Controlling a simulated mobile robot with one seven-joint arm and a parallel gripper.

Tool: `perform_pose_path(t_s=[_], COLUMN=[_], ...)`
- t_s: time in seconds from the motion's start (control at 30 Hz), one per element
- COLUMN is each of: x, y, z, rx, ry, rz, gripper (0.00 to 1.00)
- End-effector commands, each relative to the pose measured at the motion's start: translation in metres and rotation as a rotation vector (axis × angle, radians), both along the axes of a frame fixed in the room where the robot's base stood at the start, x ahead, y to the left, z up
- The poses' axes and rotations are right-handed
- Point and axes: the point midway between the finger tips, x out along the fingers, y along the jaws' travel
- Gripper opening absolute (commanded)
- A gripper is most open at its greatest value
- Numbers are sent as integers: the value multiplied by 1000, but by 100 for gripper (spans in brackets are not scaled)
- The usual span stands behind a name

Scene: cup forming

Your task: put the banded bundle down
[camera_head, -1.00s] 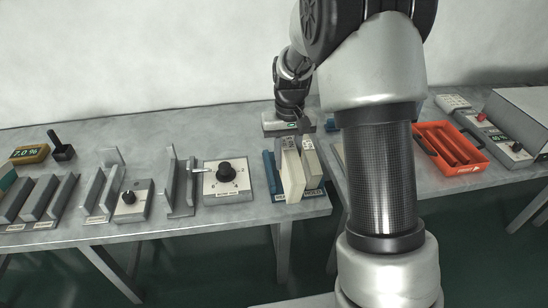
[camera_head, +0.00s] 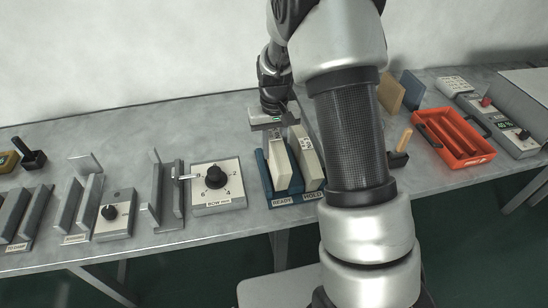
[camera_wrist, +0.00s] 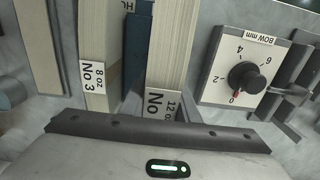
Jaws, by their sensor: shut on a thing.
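My gripper (camera_head: 277,131) is shut on a cream banded bundle (camera_head: 280,166), gripping it near its top. The bundle stands upright in the READY side of a blue rack (camera_head: 264,175). I cannot tell whether its bottom edge touches the rack floor. In the wrist view the held bundle (camera_wrist: 167,48) has a label reading 12 oz. A second bundle (camera_head: 306,158) stands in the HOLD side, to the right; its label in the wrist view (camera_wrist: 95,88) reads 8 oz No 3. A blue divider (camera_wrist: 136,50) lies between the two.
A BOW mm dial box (camera_head: 217,197) stands just left of the rack, with grey upright plates (camera_head: 157,195) beyond it. My arm hides the table right of the rack. An orange tray (camera_head: 452,137) and a control box (camera_head: 505,130) stand farther right.

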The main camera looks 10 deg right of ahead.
Motion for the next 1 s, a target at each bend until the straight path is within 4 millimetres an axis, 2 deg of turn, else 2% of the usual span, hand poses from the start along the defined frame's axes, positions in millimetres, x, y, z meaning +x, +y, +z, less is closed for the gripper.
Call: perform_pose_path(t_s=[0.3, 0.67, 0.7, 0.8, 1.0], x=[0, 1, 0, 0, 0], y=[0, 0, 0, 0, 0], z=[-35, -39, -39, -39, -39], rx=[1, 0, 0, 0, 0], ry=[0, -2, 0, 0, 0], rz=[0, 0, 0, 0, 0], gripper=[0, 0, 31, 47, 47])
